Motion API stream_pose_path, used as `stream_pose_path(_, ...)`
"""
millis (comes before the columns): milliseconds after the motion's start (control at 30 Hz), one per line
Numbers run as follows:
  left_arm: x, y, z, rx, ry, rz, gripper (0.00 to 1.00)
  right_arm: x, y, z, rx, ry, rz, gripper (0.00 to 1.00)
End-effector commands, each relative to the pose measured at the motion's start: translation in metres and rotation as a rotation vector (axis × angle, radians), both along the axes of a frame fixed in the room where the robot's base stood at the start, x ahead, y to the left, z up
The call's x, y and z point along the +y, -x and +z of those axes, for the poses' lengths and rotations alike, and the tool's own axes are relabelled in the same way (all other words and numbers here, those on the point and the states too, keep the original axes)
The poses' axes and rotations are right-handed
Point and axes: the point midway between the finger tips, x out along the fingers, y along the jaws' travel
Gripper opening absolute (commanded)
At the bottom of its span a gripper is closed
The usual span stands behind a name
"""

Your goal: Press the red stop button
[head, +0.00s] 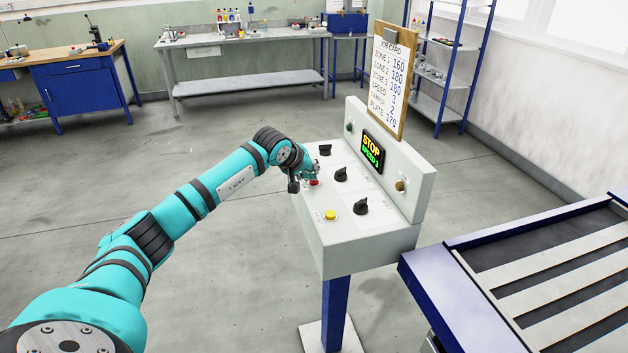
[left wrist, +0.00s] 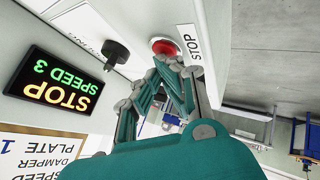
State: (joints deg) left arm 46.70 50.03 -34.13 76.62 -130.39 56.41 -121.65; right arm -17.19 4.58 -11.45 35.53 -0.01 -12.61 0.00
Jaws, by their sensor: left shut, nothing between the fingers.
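The red stop button (head: 314,183) sits on the sloped top of the grey control box (head: 350,244), partly hidden by my left gripper (head: 309,178). In the left wrist view the red button (left wrist: 163,46) shows beside a STOP label (left wrist: 190,45). My left gripper (left wrist: 160,64) is shut and empty, with its fingertips right at the button's edge in that view. I cannot tell whether they touch it. The display (head: 372,151) reads STOP in yellow and SPEED 3 in green. My right gripper is not in view.
Black knobs (head: 341,174) and a yellow button (head: 331,215) share the panel. A job card board (head: 391,80) stands behind the box. A blue-framed table with slats (head: 545,270) is at the right. The floor left of the box is clear.

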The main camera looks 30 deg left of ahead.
Motion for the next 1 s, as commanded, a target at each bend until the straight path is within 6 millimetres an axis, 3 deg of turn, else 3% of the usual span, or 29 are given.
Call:
stream_pose_path(400,-0.001,0.000,0.016,0.003,-0.001,-0.001,0.00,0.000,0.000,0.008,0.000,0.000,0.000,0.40)
stream_pose_path(767,-0.001,0.000,0.018,0.001,-0.001,-0.001,0.00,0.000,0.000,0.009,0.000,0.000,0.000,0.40)
stream_pose_path(1000,0.000,0.000,0.038,-0.001,0.000,-0.001,0.00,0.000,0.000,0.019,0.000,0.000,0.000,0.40)
